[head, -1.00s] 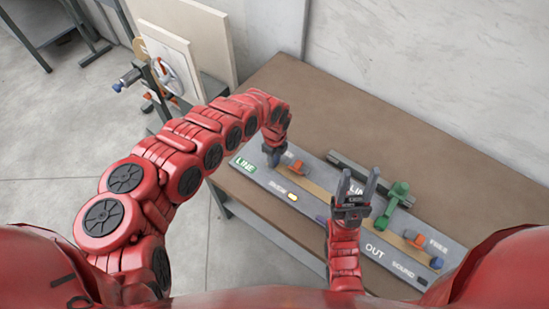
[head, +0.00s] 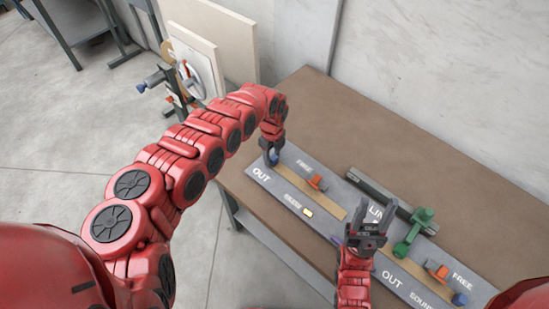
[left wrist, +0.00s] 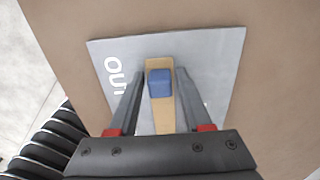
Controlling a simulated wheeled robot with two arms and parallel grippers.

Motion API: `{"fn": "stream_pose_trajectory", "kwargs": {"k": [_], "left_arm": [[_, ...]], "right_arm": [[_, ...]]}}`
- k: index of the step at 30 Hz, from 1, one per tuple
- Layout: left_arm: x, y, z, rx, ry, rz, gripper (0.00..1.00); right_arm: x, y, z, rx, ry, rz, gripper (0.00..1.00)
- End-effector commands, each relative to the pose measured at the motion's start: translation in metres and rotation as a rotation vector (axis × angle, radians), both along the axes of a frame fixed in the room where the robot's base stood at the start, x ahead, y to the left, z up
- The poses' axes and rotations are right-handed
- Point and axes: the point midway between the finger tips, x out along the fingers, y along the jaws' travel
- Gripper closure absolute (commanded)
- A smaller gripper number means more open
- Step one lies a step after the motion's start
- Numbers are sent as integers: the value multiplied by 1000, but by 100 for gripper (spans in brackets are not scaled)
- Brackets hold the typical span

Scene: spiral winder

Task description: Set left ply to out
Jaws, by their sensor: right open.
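The grey panel (head: 335,238) lies on a brown bench, with two tan tracks. At the far end of the left track (head: 330,204), a white OUT label (head: 262,175) shows. A blue block (left wrist: 160,83) stands there between the fingers of my left gripper (left wrist: 158,80); gaps show on both sides, so the fingers are open around it. In the head view my left gripper (head: 272,155) mostly hides the block. An orange piece (head: 318,183) sits farther right on that track. My right gripper (head: 368,212) is open and empty over the panel's middle.
On the right track are an orange piece (head: 437,270) and a blue block (head: 460,299). A green lever (head: 415,232) stands by a dark bar (head: 385,195). A small yellow lamp (head: 307,213) is on the panel. The bench behind (head: 400,130) is clear.

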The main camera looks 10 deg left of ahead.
Motion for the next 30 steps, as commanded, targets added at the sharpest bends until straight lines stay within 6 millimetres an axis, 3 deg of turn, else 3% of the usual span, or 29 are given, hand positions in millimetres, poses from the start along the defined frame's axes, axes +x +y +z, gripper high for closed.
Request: {"fn": "stream_pose_trajectory", "kwargs": {"k": [2, 14, 19, 30], "left_arm": [[-1, -1, 0, 0, 1, -1, 35], [0, -1, 6, -1, 1, -1, 35], [-1, 1, 29, 4, 2, -1, 35], [1, -1, 125, -1, -5, -1, 35]], "right_arm": [[0, 0, 0, 0, 0, 0, 49], [0, 0, -1, 0, 0, 0, 49], [0, 0, -5, 0, 0, 0, 49], [0, 0, -27, 0, 0, 0, 49]]}}
